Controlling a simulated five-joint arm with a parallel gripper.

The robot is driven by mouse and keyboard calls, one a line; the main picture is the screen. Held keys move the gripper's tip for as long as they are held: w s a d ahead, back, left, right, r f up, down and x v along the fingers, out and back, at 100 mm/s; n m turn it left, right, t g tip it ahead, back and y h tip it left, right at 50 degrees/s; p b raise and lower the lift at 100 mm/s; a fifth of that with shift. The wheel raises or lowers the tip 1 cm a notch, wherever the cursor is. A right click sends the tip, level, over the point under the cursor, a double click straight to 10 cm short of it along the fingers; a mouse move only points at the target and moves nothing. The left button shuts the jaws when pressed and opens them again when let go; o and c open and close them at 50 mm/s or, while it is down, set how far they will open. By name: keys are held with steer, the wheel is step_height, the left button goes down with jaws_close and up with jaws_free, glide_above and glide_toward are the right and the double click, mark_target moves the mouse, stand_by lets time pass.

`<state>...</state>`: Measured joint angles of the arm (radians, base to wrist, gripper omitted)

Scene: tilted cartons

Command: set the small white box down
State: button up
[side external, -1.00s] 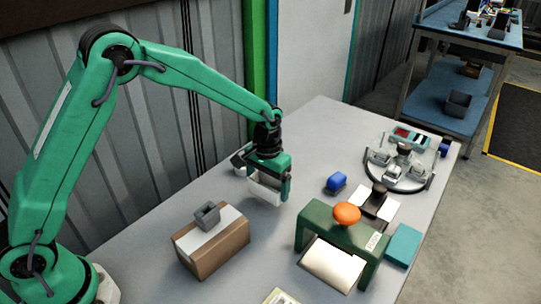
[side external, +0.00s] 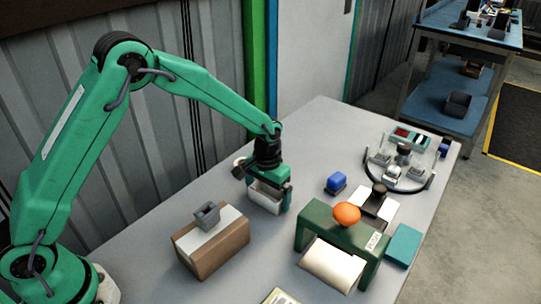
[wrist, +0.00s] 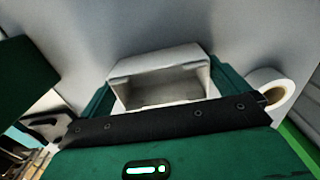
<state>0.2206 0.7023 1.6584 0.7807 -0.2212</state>
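The small white box (side external: 265,197) is between the fingers of my gripper (side external: 270,190), over the far left part of the grey table. In the wrist view the box (wrist: 160,68) is hollow, with its open side facing the camera. The green fingers of my gripper (wrist: 163,95) press close on its left and right sides, so it is shut on the box. The box's lower edge is at or just above the table; I cannot tell whether it touches.
A brown carton (side external: 212,250) with a grey block (side external: 207,215) on top stands nearer. A green stand (side external: 318,222) with an orange knob (side external: 347,214) and a blue block (side external: 336,183) are to the right. A white roll (wrist: 270,88) lies close by the box.

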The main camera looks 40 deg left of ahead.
steer(key=shift+r, duration=0.1)
step_height(320, 180, up, 12)
stand_by(0.7)
stand_by(0.5)
steer(key=s+a+r+t, duration=0.3)
steer(key=s+a+r, duration=0.4)
steer(key=s+r, duration=0.45)
steer(key=s+a+t, duration=0.2)
steer(key=s+a, duration=0.2)
steer(key=s, duration=1.1)
steer(key=shift+r+t, duration=0.15)
steer(key=shift+t, duration=0.15)
